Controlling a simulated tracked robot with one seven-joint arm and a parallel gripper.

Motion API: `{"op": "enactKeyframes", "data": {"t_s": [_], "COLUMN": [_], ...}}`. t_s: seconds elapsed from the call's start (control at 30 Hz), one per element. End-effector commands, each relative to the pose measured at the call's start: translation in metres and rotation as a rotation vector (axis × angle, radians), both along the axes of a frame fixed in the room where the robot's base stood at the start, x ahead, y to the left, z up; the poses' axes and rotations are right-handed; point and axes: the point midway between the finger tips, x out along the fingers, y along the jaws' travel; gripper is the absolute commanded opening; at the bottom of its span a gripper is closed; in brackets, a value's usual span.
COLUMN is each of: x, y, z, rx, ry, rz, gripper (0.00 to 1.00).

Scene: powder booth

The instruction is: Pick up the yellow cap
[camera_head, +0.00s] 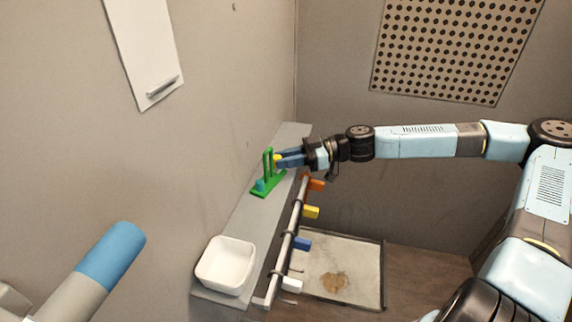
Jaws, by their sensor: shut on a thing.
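The yellow cap (277,159) is a small yellow piece at the green stand (266,183) on the grey shelf. My gripper (281,160) reaches in from the right with its blue fingers shut on the yellow cap. The cap is beside the stand's upright post; I cannot tell whether they touch. Much of the cap is hidden by the fingers. A blue piece (260,184) sits on the near end of the green stand.
A white bowl (226,264) stands at the shelf's near end. A rail (285,249) along the shelf front carries orange (317,185), yellow (311,212), blue (302,243) and white (292,285) pieces. A framed tray (341,272) lies below. Walls close off the left and back.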

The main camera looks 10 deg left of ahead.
Motion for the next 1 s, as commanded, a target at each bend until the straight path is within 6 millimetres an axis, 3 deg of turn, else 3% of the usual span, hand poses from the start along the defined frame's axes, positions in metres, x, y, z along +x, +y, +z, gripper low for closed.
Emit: {"op": "enactKeyframes", "data": {"t_s": [0.07,0.37,0.7,1.0], "x": [-0.001,-0.046,-0.105,-0.123], "y": [0.000,-0.026,-0.056,-0.066], "z": [0.016,0.074,0.102,0.112], "rx": [0.000,0.000,0.000,0.000], "ry": [-0.003,-0.004,-0.001,0.000], "rz": [0.000,0.000,-0.001,-0.001], "gripper": [0.00,0.00,0.00,0.00]}}
